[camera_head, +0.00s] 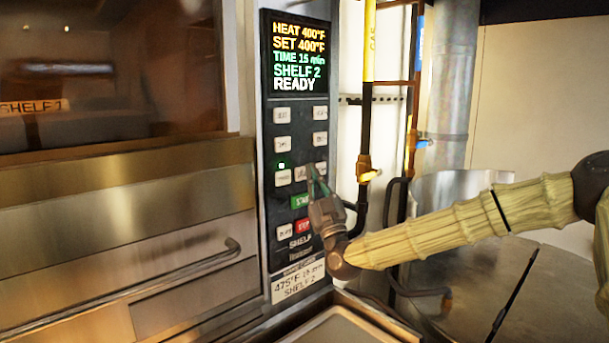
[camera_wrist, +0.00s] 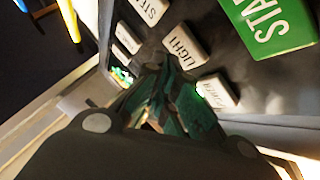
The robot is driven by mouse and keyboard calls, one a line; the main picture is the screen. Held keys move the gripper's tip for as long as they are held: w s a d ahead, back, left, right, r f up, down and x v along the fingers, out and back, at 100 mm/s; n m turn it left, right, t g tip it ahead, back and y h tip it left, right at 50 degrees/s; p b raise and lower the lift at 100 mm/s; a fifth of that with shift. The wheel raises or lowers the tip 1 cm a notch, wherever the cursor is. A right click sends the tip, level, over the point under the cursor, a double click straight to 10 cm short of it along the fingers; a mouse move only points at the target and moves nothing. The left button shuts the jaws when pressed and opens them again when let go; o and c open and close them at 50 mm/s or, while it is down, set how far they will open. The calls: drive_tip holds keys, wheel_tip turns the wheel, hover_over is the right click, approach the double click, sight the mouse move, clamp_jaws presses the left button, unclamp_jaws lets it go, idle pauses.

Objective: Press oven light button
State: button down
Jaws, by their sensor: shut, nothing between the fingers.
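The oven light button, a pale key marked LIGHT (camera_wrist: 186,45), shows just beyond my fingertips in the wrist view. In the head view it is the middle key (camera_head: 301,173) of the third row, partly covered by my gripper. My gripper (camera_head: 312,172) is shut and empty, with its green-tipped fingers pointing at the panel beside this key. In the wrist view my gripper (camera_wrist: 172,75) ends near the lower edge of the LIGHT key. I cannot tell whether it touches. The black control panel (camera_head: 265,125) has a lit display (camera_head: 300,55) reading READY.
A steam key (camera_wrist: 150,10) and a left-hand key (camera_wrist: 217,91) with a lit green lamp flank the light key. The green START key (camera_head: 301,201) and red STOP key (camera_head: 302,225) lie below. Oven doors (camera_head: 120,200) are left; pipes (camera_head: 366,100) stand right.

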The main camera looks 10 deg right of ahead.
drive_tip(key=shift+w+a+y+b, duration=0.3)
drive_tip(key=shift+w+a+b, duration=0.15)
drive_tip(key=shift+b, duration=0.25)
idle(0.8)
drive_tip(key=shift+d, duration=0.1)
drive_tip(key=shift+s+d+b, duration=0.35)
drive_tip(key=shift+s+b, duration=0.1)
drive_tip(key=shift+s, duration=0.05)
drive_tip(key=shift+s+d+b, duration=0.4)
drive_tip(key=shift+s+d, duration=0.15)
drive_tip(key=shift+s, duration=0.3)
drive_tip(key=shift+s+d+b, duration=0.4)
drive_tip(key=shift+s+d, duration=0.15)
drive_tip(key=shift+s, duration=0.25)
drive_tip(key=shift+s+d+b, duration=0.4)
drive_tip(key=shift+s+d, duration=0.15)
drive_tip(key=shift+s, duration=0.3)
